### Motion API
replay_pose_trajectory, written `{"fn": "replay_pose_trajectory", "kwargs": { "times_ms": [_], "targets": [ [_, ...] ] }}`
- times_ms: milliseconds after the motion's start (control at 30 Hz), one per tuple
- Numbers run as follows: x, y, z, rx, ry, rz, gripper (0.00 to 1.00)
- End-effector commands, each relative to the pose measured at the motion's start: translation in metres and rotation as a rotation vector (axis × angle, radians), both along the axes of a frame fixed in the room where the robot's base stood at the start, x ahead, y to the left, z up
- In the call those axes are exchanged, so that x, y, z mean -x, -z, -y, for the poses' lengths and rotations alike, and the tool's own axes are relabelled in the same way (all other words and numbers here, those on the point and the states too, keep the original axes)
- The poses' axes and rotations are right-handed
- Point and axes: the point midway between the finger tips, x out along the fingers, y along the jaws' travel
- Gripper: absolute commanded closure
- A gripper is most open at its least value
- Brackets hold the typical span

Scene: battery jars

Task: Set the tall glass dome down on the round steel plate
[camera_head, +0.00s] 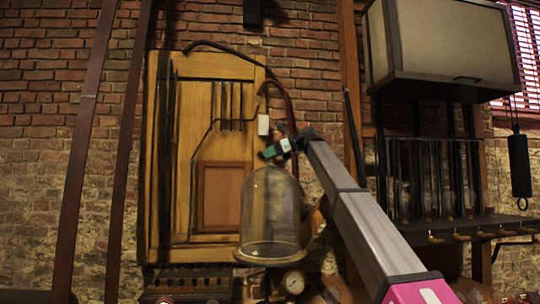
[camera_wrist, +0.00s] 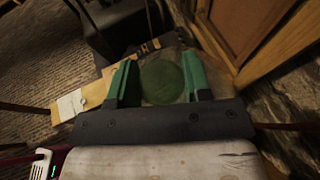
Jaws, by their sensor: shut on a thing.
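The tall glass dome (camera_head: 271,212) is upright and see-through, at the middle of the head view. My gripper (camera_head: 279,148) is at its top and shut on it, with the arm reaching in from the lower right. In the wrist view, my green fingers (camera_wrist: 158,75) stand apart, with a round greenish patch of the dome (camera_wrist: 162,84) between them. The round plate (camera_head: 246,259) shows as a thin rim directly under the dome's lower edge. I cannot tell whether the dome touches it or hangs just above.
A wooden cabinet door (camera_head: 225,190) stands close behind the dome. A small round gauge (camera_head: 293,282) is just below the plate at the right. A dark rack of jars (camera_head: 430,190) and a hanging lamp box (camera_head: 440,45) are at the right. A brick wall closes the back.

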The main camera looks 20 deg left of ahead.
Motion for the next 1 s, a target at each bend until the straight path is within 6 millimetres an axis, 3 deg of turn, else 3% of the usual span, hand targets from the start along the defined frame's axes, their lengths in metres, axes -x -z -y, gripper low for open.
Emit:
{"fn": "replay_pose_trajectory", "kwargs": {
  "times_ms": [1000],
  "targets": [
    [-0.0001, 0.006, -0.0005, -0.008, 0.001, 0.0, 1.0]
  ]
}}
